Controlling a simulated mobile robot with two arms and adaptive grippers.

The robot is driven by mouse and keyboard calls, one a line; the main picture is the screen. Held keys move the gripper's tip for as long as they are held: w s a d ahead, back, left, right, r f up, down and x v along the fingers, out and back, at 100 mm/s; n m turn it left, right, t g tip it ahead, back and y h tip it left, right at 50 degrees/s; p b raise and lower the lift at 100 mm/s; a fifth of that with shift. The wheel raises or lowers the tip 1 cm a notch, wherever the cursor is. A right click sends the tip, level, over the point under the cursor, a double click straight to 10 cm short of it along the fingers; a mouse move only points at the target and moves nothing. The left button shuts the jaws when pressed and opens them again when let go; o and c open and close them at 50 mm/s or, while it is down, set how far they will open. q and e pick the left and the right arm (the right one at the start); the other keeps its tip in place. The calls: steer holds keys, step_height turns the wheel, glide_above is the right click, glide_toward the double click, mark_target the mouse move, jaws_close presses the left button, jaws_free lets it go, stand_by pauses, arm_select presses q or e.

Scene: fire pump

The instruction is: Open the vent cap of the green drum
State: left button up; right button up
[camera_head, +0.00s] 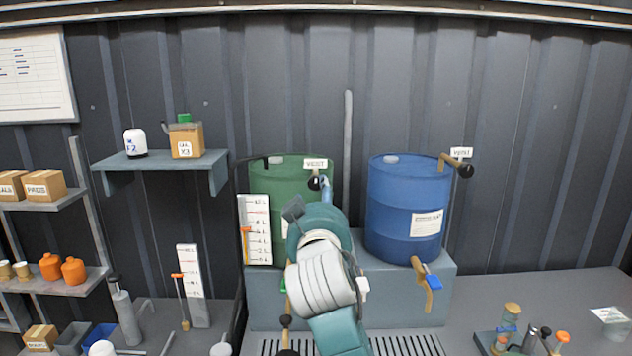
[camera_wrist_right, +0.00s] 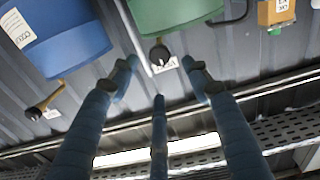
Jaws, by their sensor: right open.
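The green drum (camera_head: 266,180) stands on a grey plinth in the head view, its lower front hidden by my right arm. Its black round vent cap (camera_head: 314,183) sits at the upper right front, below a white VENT label (camera_head: 315,163). My right gripper (camera_head: 324,186) is at the cap, mostly hidden behind my wrist. In the right wrist view, which looks upside down, my open fingers (camera_wrist_right: 163,78) spread on both sides of the cap (camera_wrist_right: 160,53), with a third finger below. I see no clear contact. My left gripper is not in view.
A blue drum (camera_head: 396,205) with its own vent cap (camera_head: 466,171) stands to the right on the same plinth (camera_head: 447,300). A white level gauge board (camera_head: 257,228) stands before the green drum. A wall shelf (camera_head: 160,160) with a box is at left.

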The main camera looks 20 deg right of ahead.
mark_target(316, 183)
steer(key=p+x, duration=0.4)
steer(key=x, duration=0.5)
steer(key=shift+w+d+f, duration=0.2)
steer(key=shift+w, duration=0.55)
